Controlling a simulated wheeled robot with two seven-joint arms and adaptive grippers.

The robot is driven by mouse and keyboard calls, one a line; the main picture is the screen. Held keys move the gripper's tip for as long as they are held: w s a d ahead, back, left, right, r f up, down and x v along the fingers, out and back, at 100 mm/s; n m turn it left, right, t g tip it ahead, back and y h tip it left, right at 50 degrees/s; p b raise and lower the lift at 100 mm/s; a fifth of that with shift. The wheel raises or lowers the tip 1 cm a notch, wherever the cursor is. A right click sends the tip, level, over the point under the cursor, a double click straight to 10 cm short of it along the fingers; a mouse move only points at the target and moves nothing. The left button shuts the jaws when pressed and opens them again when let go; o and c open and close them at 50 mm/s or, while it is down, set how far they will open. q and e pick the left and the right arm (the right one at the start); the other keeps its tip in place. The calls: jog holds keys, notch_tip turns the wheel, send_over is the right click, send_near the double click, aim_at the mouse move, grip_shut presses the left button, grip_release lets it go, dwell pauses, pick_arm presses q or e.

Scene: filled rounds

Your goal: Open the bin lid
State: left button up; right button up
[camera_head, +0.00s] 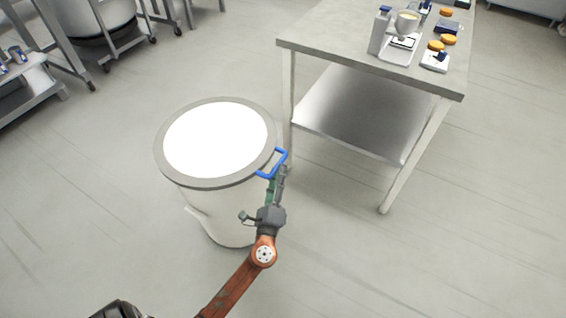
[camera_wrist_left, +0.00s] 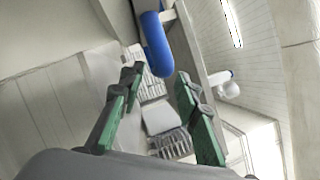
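The white round bin (camera_head: 222,222) stands on the floor left of the table. Its lid, with a grey rim (camera_head: 180,178) and a bright white top, lies flat on it and looks closed. A blue handle (camera_head: 283,157) sticks out from the lid's right edge; it also shows in the left wrist view (camera_wrist_left: 157,45). My left gripper (camera_head: 280,176) is at the handle, at its near side. In the left wrist view its green-padded fingers (camera_wrist_left: 158,80) are apart, with the handle's lower end around the gap between the tips. I cannot tell whether they touch. My right gripper is not in view.
A steel table (camera_head: 325,42) with a lower shelf (camera_head: 360,110) stands close to the bin's right. It holds a soap bottle (camera_head: 380,30), a scale and orange round items. Metal racks (camera_head: 60,50) stand at the back left. The floor in front is clear.

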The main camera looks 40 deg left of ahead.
aim_at(280, 161)
pick_arm(q)
jog(key=x, duration=0.5)
jog(key=shift+f, duration=0.15)
jog(key=shift+c, duration=0.7)
grip_shut()
